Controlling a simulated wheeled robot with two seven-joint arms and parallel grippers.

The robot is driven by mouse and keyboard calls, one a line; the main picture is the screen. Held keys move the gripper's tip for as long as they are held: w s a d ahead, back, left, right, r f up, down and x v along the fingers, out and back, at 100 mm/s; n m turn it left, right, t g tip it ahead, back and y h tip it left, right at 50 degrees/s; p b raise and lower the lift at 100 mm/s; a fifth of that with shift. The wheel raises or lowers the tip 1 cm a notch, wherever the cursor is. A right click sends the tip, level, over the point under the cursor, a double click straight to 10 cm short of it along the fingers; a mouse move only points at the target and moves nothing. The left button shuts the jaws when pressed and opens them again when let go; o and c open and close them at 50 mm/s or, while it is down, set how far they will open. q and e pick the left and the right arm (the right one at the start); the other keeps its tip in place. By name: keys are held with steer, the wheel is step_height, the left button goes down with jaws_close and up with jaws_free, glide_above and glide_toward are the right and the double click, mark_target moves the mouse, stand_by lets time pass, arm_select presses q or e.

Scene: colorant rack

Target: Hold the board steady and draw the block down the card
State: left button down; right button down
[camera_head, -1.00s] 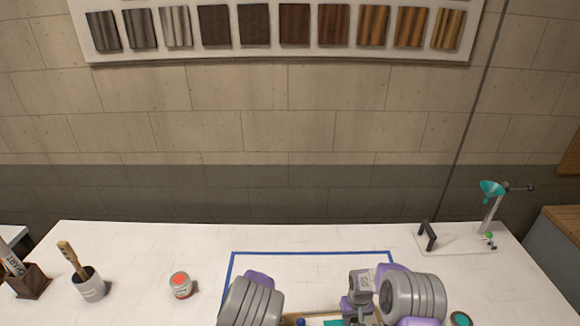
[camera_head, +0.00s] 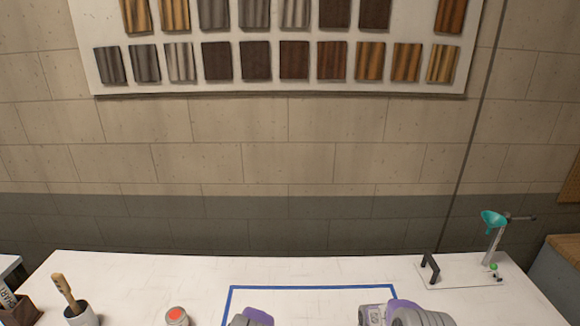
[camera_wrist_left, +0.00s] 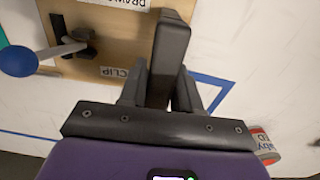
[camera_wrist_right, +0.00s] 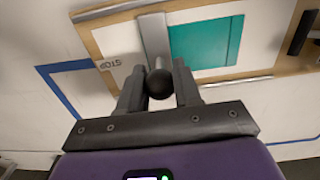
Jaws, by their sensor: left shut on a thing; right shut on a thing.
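The wooden board shows in the left wrist view (camera_wrist_left: 100,72) and the right wrist view (camera_wrist_right: 98,42), lying on the table. My left gripper (camera_wrist_left: 158,78) is shut on a dark upright handle (camera_wrist_left: 170,50) at the board's edge. A clip with a blue round knob (camera_wrist_left: 18,61) is beside it. My right gripper (camera_wrist_right: 159,78) is shut on the black knob (camera_wrist_right: 159,83) of a grey metal block (camera_wrist_right: 155,37). The block lies across the card at one end of a teal band (camera_wrist_right: 205,42). The board is out of the head view.
Blue tape (camera_head: 310,288) outlines the work area. A red-topped jar (camera_head: 176,317), a cup with a brush (camera_head: 80,313) and a dark holder (camera_head: 18,310) stand at left. A stand with a teal funnel (camera_head: 493,220) is at back right. The table behind the tape is clear.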

arm_select(q)
steer(key=shift+a, duration=0.15)
arm_select(e)
steer(key=shift+d, duration=0.3)
steer(key=shift+d, duration=0.85)
steer(key=shift+w+d, duration=0.1)
steer(key=shift+d, duration=0.3)
steer(key=c, duration=0.7)
jaws_free()
steer(key=shift+a, duration=0.1)
steer(key=shift+a+r, duration=0.1)
steer(key=shift+r, duration=0.05)
arm_select(q)
steer(key=shift+d, duration=0.2)
arm_select(e)
step_height(320, 180, up, 12)
